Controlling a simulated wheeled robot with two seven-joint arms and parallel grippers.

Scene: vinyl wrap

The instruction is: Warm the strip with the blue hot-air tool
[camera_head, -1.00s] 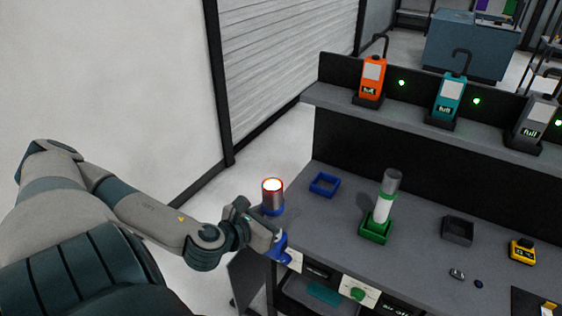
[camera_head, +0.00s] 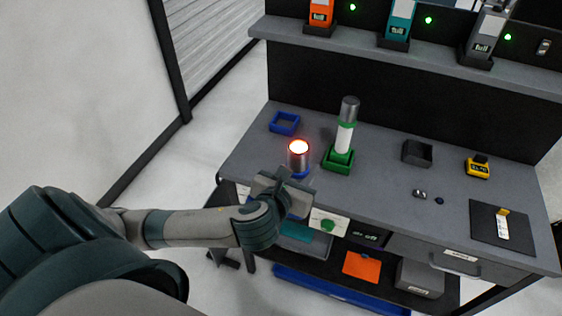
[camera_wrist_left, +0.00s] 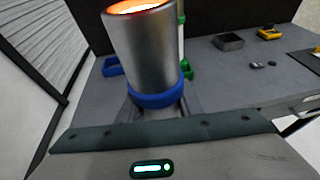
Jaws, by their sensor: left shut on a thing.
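The blue hot-air tool (camera_head: 298,158) is in my left gripper (camera_head: 290,188), at the left front part of the bench. Its metal nozzle points up and its mouth glows orange-white. In the left wrist view the nozzle and blue collar (camera_wrist_left: 158,97) stand upright beyond the gripper body; the fingertips are mostly hidden. A pale strip with a yellow end (camera_head: 503,226) lies on a dark mat (camera_head: 486,238) at the bench's right, well away from the tool. My right gripper is not in view.
An empty blue holder (camera_head: 275,127) sits at the back left. A green tool (camera_head: 344,138) stands in a green holder (camera_head: 333,166). A dark open box (camera_head: 417,153) and a yellow device (camera_head: 478,168) stand farther right. The bench (camera_head: 380,205) is clear at front centre.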

